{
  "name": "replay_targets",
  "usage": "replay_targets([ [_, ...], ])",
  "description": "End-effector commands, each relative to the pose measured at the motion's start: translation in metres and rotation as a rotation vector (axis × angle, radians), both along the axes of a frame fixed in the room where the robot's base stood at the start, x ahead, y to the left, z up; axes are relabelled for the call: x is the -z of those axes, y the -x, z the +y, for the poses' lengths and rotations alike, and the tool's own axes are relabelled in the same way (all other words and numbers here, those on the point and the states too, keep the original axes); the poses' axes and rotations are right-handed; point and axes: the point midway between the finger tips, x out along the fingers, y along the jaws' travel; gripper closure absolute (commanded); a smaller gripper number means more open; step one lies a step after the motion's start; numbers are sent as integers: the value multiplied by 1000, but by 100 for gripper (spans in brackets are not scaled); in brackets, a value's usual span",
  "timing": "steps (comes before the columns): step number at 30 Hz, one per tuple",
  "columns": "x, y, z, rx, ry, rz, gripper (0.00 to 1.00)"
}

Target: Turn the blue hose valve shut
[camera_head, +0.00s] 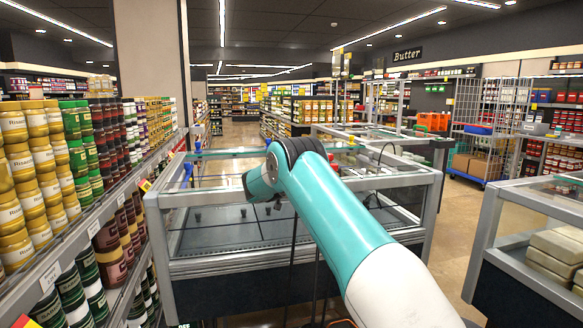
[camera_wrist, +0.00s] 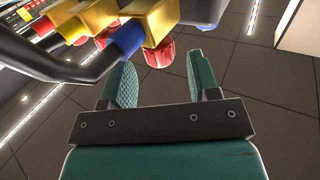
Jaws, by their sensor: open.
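In the wrist view, my gripper (camera_wrist: 162,78) is open, with two teal fingers spread apart and nothing held between them. A blue collar (camera_wrist: 128,38) joins a thick black hose (camera_wrist: 98,66) to a yellow fitting (camera_wrist: 155,20). The collar is just beyond the left fingertip; I cannot tell whether they touch. A red knob (camera_wrist: 160,54) on the yellow fitting sits beyond the gap between the fingertips. Which part is the blue hose's valve handle is unclear. In the head view my arm reaches over a glass-topped case, and my gripper and the fitting are hidden.
The glass-topped case (camera_head: 300,262) stands in front of me. A stocked can shelf (camera_head: 95,215) runs close along the left, beside a pillar (camera_head: 150,50). Another case (camera_head: 540,270) is at right. A cage trolley (camera_head: 482,130) stands farther back. Open floor (camera_head: 456,215) shows between the cases.

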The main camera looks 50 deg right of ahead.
Motion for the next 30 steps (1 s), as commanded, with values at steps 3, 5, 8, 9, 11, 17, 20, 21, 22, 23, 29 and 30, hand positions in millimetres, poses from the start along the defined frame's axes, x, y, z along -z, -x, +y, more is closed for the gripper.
replay_targets([
  [3,0,-5,-10,1,-1,0,44],
  [5,0,-7,-13,0,0,-1,44],
  [8,0,-8,-15,-1,0,1,44],
  [9,0,-8,-16,-1,0,1,44],
  [11,0,-9,-16,-1,0,1,44],
  [17,0,-8,-15,-1,0,1,56],
  [20,0,-8,-15,-1,-1,0,79],
  [21,0,-8,-15,-1,-1,0,88],
  [22,0,-8,-15,-1,-1,0,94],
  [23,0,-8,-15,-1,-1,0,94],
  [29,3,-11,-15,30,4,0,94],
  [30,4,-12,-15,48,5,-1,94],
])
